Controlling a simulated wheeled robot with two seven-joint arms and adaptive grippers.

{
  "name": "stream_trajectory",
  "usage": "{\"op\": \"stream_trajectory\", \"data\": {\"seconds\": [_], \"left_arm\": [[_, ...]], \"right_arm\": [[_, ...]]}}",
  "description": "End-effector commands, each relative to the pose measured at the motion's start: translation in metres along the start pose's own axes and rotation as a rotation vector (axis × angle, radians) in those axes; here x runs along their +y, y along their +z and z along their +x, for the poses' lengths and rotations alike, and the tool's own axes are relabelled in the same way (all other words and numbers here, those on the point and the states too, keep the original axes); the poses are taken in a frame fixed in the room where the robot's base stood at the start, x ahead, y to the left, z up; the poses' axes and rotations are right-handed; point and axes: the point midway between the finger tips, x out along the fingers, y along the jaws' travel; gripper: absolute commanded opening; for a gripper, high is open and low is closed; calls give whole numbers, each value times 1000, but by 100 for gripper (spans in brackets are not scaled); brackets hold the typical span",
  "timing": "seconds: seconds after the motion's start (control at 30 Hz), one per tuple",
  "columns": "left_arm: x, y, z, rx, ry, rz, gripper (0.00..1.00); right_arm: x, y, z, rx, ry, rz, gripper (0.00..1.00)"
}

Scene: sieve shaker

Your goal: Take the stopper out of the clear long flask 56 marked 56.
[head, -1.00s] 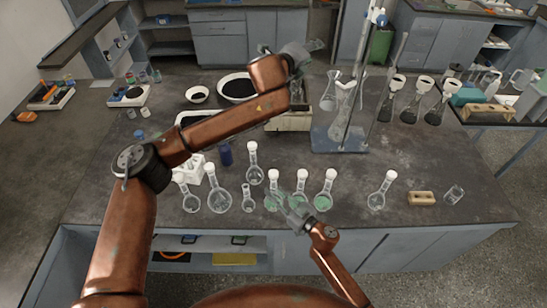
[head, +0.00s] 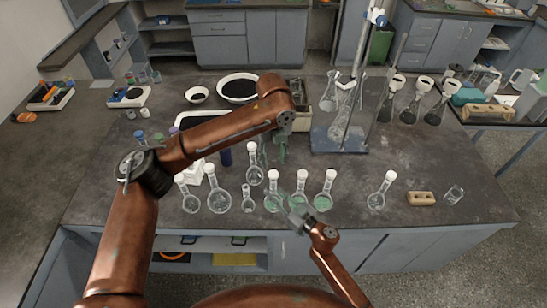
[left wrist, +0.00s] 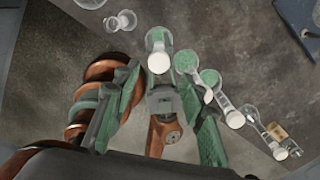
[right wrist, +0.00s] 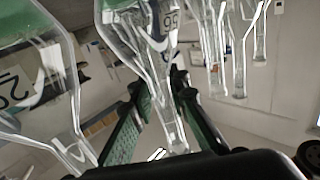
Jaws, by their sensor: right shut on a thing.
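The flask marked 56 (right wrist: 160,30) is clear glass with a long neck; its label shows in the right wrist view between my right gripper's fingers (right wrist: 165,125). In the head view it appears to be the leftmost green-filled flask (head: 271,203), upright with a white stopper (head: 273,174) in its neck. My right gripper (head: 286,205) is shut on it, partly covering it. My left gripper (head: 282,152) points down above and behind the stopper. In the left wrist view its fingers (left wrist: 160,115) are open and empty, with the stopper (left wrist: 158,63) beyond them.
Two more green-filled flasks (head: 300,203) (head: 324,202) stand close on the right. Clear flasks (head: 219,201) stand on the left, one (head: 255,176) just behind. A blue-based stand (head: 338,145) is behind right.

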Motion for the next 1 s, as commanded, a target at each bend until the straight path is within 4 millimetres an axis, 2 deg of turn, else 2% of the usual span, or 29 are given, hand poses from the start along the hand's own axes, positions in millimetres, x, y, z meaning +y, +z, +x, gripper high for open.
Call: {"op": "stream_trajectory", "data": {"seconds": [0.5, 0.7, 0.97, 1.0], "left_arm": [[2, -2, 68, 6, 6, 2, 38], [2, -1, 79, 3, 5, 2, 38], [2, -1, 80, 3, 4, 1, 38], [2, -1, 80, 3, 5, 1, 36]], "right_arm": [[0, 4, -1, -6, 0, 1, 0], [0, 4, -1, -6, 0, 2, 0], [0, 4, -1, -6, 0, 2, 0], [0, 4, -1, -6, 0, 2, 0]]}}
